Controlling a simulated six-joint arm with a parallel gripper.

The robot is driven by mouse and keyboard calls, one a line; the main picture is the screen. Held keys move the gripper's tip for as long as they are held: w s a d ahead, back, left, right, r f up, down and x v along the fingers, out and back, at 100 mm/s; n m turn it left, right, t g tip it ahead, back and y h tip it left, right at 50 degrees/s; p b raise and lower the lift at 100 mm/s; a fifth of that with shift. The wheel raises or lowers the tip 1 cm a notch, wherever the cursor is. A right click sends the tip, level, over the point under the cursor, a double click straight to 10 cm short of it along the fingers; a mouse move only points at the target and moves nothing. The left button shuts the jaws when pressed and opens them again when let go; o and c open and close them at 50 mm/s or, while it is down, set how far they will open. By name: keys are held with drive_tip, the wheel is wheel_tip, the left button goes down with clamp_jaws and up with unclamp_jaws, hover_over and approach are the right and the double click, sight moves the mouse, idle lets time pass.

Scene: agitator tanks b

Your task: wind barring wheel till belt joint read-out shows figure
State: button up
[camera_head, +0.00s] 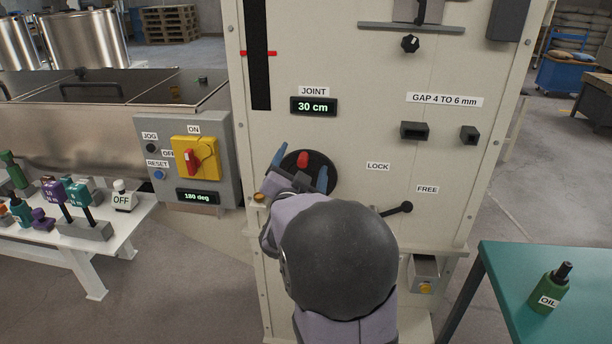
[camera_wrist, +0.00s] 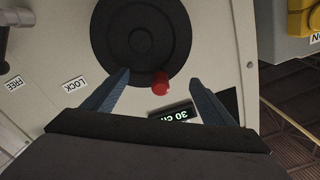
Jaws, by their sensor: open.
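The barring wheel is a black disc (camera_wrist: 140,38) on the pale machine panel, with a red knob (camera_wrist: 160,84) near its rim. In the head view the red knob (camera_head: 303,159) is at the top of the wheel, and my arm hides the wheel's lower part. My gripper (camera_wrist: 160,85) is open, its two blue fingers on either side of the red knob with gaps showing. Contact cannot be told. The joint read-out (camera_head: 313,107) above the wheel shows 30 cm. It also shows, turned over, in the wrist view (camera_wrist: 172,115).
A lock lever (camera_head: 400,209) sits right of the wheel, between LOCK and FREE labels, near FREE. Left is a grey switch box (camera_head: 225,165) with a red switch and a 180 deg display. A green oil bottle (camera_head: 552,288) stands on the table at right.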

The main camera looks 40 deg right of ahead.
drive_tip(key=shift+v, duration=3)
drive_tip(key=shift+r, duration=0.1)
